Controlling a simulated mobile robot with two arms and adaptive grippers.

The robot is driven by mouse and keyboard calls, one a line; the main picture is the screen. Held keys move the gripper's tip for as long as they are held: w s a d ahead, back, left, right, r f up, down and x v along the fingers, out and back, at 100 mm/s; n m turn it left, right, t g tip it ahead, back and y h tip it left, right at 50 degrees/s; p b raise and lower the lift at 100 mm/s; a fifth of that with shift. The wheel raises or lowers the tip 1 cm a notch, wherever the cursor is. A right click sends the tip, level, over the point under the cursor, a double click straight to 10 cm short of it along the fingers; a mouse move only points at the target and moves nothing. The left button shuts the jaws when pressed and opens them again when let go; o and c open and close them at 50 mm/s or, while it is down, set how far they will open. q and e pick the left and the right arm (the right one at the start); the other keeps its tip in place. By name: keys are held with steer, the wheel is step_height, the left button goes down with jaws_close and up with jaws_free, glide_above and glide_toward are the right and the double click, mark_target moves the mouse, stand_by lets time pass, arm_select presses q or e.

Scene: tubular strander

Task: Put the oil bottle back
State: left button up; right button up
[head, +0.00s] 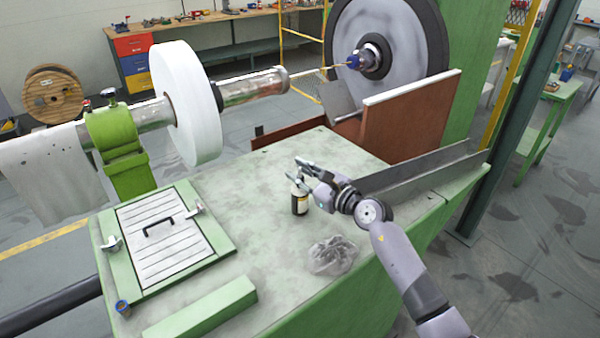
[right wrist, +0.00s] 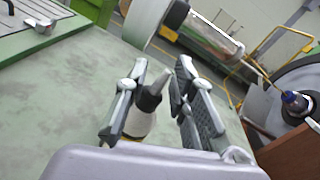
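The oil bottle (head: 300,204), dark with a pale label and a light nozzle, is upright at the green bench top (head: 245,205). Whether its base touches the bench is hard to tell. My right gripper (head: 300,174) is at the bottle's upper part. In the right wrist view, the bottle (right wrist: 143,118) is between the two fingers of the right gripper (right wrist: 160,110). It is close to the left finger, and a gap shows between it and the right finger. The fingers look open around it. My left gripper is not in view.
A crumpled grey rag (head: 332,257) lies in front of the bottle. A slatted hatch with a black handle (head: 165,250), a green bar (head: 203,308) and a small blue ring (head: 122,306) are at the left. A brown panel (head: 408,122) and a metal channel (head: 425,168) border the back right.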

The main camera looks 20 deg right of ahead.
steer(key=shift+o, duration=0.5)
steer(key=shift+r, duration=0.2)
steer(key=shift+s+d+f, duration=0.15)
steer(key=shift+s, duration=0.15)
steer(key=b+v, duration=0.2)
steer(key=v, duration=0.9)
steer(key=shift+s+b, duration=0.15)
steer(key=shift+b, duration=0.15)
